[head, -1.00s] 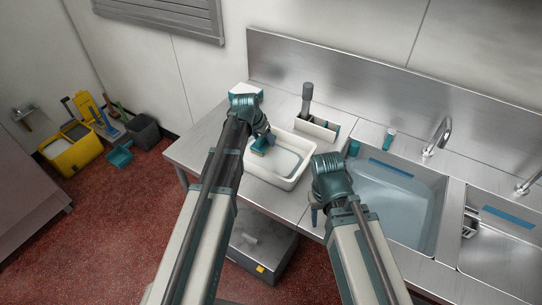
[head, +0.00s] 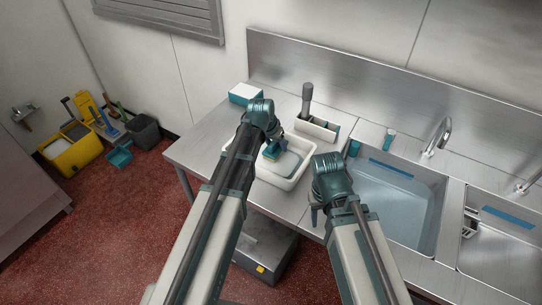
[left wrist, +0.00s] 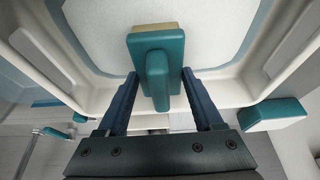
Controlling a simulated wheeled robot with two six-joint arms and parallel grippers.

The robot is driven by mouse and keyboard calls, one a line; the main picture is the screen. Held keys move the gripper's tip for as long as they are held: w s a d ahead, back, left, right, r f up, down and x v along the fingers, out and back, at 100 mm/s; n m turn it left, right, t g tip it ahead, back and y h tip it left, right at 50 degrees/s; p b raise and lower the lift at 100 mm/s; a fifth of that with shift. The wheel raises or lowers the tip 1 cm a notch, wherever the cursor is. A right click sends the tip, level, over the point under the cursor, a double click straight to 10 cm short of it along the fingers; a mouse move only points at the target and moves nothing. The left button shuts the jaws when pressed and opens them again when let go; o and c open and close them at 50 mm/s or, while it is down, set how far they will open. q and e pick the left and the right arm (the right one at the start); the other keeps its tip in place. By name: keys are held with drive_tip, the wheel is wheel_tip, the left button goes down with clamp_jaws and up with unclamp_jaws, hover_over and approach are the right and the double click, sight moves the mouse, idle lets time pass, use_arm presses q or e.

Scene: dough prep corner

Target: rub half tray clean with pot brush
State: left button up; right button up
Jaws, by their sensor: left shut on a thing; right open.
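The half tray (head: 284,186) is a white, shallow, rectangular pan on the steel counter. In the left wrist view its floor (left wrist: 95,30) shows a pale middle with a blue-grey band along the edges. The pot brush (head: 273,151) is a teal block with an upright grip and a tan underside; it also shows in the left wrist view (left wrist: 157,45). My left gripper (head: 272,140) is shut on the brush's grip, over the tray. Whether the bristles touch the floor is hidden. My right gripper (head: 315,213) is open and empty by the counter's front edge, right of the tray.
A teal-and-white box (head: 245,94) stands behind the tray. A white caddy (head: 316,130) with a grey-handled tool stands at the back right. A sink basin (head: 400,205) with water lies to the right, with a tap (head: 437,137). The counter's left end (head: 195,150) is clear.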

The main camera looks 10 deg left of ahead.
use_arm(q)
drive_tip(key=shift+f, duration=0.1)
use_arm(e)
drive_tip(key=shift+f, duration=0.1)
use_arm(q)
drive_tip(key=shift+w+a, duration=0.1)
drive_tip(key=shift+a, duration=0.05)
drive_tip(key=shift+w+a, duration=0.25)
drive_tip(key=shift+a, duration=0.5)
drive_tip(key=shift+w+a, duration=0.3)
drive_tip(key=shift+a, duration=0.45)
drive_tip(key=shift+w+a, duration=0.25)
drive_tip(key=shift+a, duration=0.5)
drive_tip(key=shift+s+d, duration=0.1)
drive_tip(key=shift+d, duration=0.05)
drive_tip(key=shift+s+d, duration=0.2)
drive_tip(key=shift+d, duration=0.35)
drive_tip(key=shift+s+d, duration=0.15)
drive_tip(key=shift+d, duration=0.4)
drive_tip(key=shift+r, duration=0.25)
use_arm(e)
drive_tip(key=shift+r, duration=0.2)
